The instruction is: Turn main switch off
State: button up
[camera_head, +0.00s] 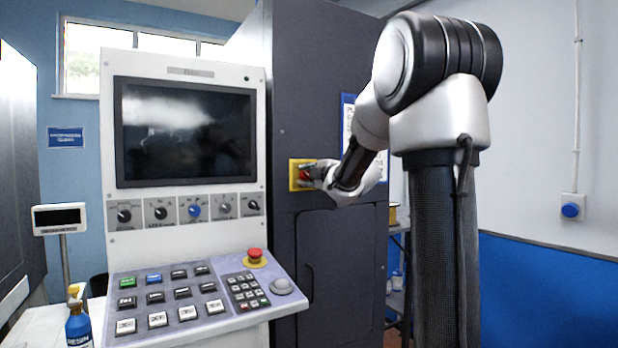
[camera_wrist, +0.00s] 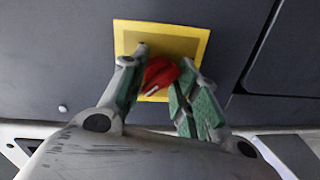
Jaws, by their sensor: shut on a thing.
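The main switch is a red knob (camera_wrist: 160,74) on a yellow plate (camera_wrist: 187,42) fixed to the dark cabinet front. In the head view the red knob (camera_head: 305,175) and the yellow plate (camera_head: 294,184) show just right of the control panel. My gripper (camera_head: 312,174) reaches the plate from the right. In the wrist view my gripper (camera_wrist: 162,80) has its two fingers on either side of the red knob, shut on it. The knob looks tilted in that view. The fingers hide parts of the knob and plate.
The control panel (camera_head: 108,215) with screen, dials and keys stands left of the switch. A red emergency button (camera_head: 255,254) sits on its sloped desk. A blue bottle (camera_head: 78,328) stands at the lower left. The dark cabinet (camera_head: 340,265) extends below the switch.

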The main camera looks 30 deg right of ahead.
jog(key=shift+r, duration=0.15)
jog(key=o, duration=1)
jog(key=s, duration=1.2)
jog(key=shift+d+r, duration=0.15)
jog(key=shift+r, duration=0.15)
